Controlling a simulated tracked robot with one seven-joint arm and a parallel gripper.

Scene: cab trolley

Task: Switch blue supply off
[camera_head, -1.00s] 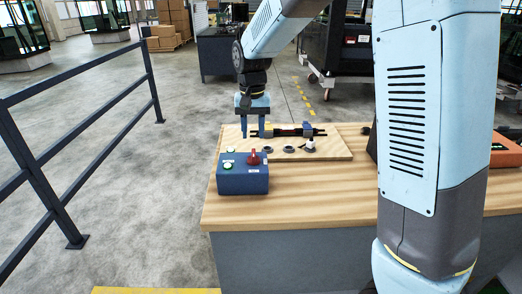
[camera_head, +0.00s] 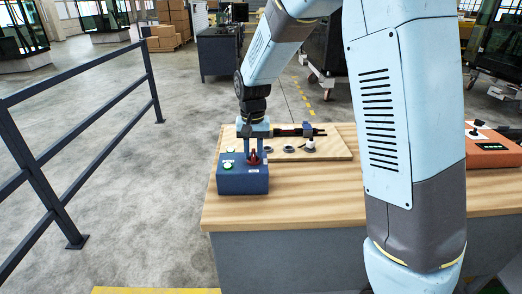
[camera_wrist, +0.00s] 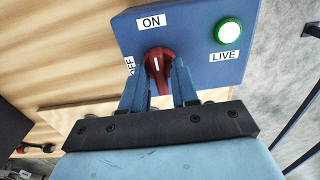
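The blue supply box (camera_head: 243,182) stands at the left front of the wooden table. Its red rotary knob (camera_wrist: 158,66) has a white mark lined up toward the ON label (camera_wrist: 151,21). The OFF label (camera_wrist: 129,66) is at the knob's left in the wrist view, partly hidden by a finger. A green lamp (camera_wrist: 229,33) above the LIVE label is lit. My gripper (camera_head: 253,156) points down over the box. In the wrist view my gripper (camera_wrist: 160,82) has its fingers apart, one on each side of the knob; whether they touch it is unclear.
A wooden board (camera_head: 325,150) with a dark tool and round fittings lies behind the box. An orange box (camera_head: 488,152) stands at the table's right, partly behind my arm. A dark railing (camera_head: 90,130) stands left of the table.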

